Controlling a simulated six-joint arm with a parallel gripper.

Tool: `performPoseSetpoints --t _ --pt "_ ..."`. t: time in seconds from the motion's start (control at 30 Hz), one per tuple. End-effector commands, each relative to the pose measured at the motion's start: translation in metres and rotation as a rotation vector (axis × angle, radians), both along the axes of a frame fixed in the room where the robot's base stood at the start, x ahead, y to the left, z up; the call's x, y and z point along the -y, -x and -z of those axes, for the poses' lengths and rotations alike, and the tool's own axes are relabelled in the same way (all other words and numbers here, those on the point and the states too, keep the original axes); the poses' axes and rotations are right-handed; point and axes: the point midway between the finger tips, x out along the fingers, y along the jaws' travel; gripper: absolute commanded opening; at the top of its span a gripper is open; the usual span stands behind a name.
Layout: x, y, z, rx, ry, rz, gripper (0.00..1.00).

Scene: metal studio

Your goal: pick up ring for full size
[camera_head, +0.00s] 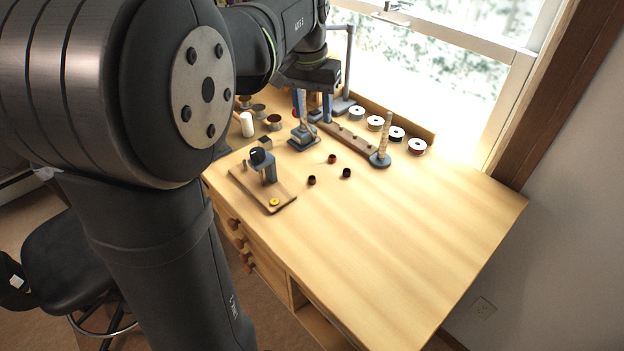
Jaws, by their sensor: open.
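My gripper (313,112) is over the back of the wooden workbench (400,240), with its blue fingers apart. It is above or beside a short post on a grey base (303,136); I cannot tell whether it touches it. Several small ring-like pieces lie on the bench: a red one (332,159), a dark one (346,173) and another dark one (311,180). A yellow round piece (274,202) is on a wooden board (284,192). A ribbed tapered post (385,134) stands upright on a blue-grey base. Which piece is the full-size ring is unclear.
A dark-headed stand (265,165) is on the board. A slim wooden rack (347,138) lies at the back. Several spools (396,133) line the back ledge. A white cylinder (247,124) and small cups (273,122) stand back left. The front and right bench are clear.

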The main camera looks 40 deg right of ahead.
Motion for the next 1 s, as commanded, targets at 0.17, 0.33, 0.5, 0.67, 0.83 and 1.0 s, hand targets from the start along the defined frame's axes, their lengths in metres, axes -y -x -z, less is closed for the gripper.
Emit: performPoseSetpoints --t 0.17,0.33,0.5,0.67,0.83,1.0 --pt "-0.021 0.007 0.002 0.027 0.022 0.264 0.46" --pt "-0.031 0.01 0.004 0.044 0.031 0.408 0.46" --pt "-0.032 0.011 0.016 0.047 0.032 0.446 0.46" --pt "-0.028 0.011 0.048 0.045 0.031 0.445 0.46" --pt "-0.024 0.011 0.086 0.045 0.03 0.445 0.46" --pt "-0.02 0.011 0.114 0.047 0.032 0.444 0.46"
